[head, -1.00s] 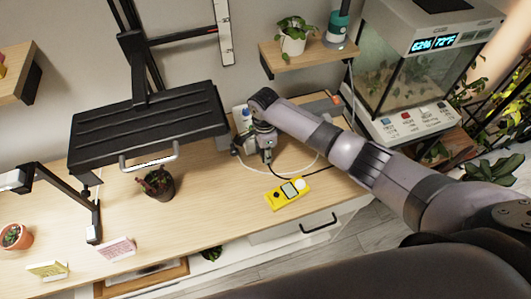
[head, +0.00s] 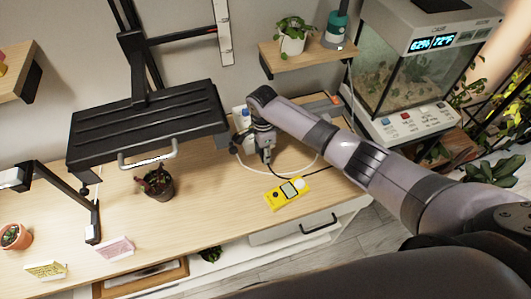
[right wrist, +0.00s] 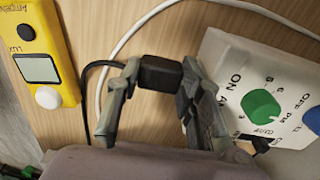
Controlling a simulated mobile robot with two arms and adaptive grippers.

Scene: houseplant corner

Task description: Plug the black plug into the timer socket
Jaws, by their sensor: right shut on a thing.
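My right gripper (head: 266,156) is low over the back right of the desk. In the right wrist view its fingers (right wrist: 160,84) are closed on the sides of the black plug (right wrist: 160,71). A black cord runs left from the plug. The timer (right wrist: 258,88), a white box with a green knob and a blue part, is just right of the gripper, with a gap between it and the plug. The timer's socket opening cannot be made out. In the head view the timer (head: 238,116) is partly hidden behind my right gripper and arm. My left gripper is not in view.
A yellow meter (head: 288,193) lies in front of the gripper; it also shows in the right wrist view (right wrist: 48,50). A white cable (right wrist: 120,40) curves behind the plug. A black lamp panel (head: 148,122) overhangs left, above a dark potted plant (head: 157,183). The desk's front middle is clear.

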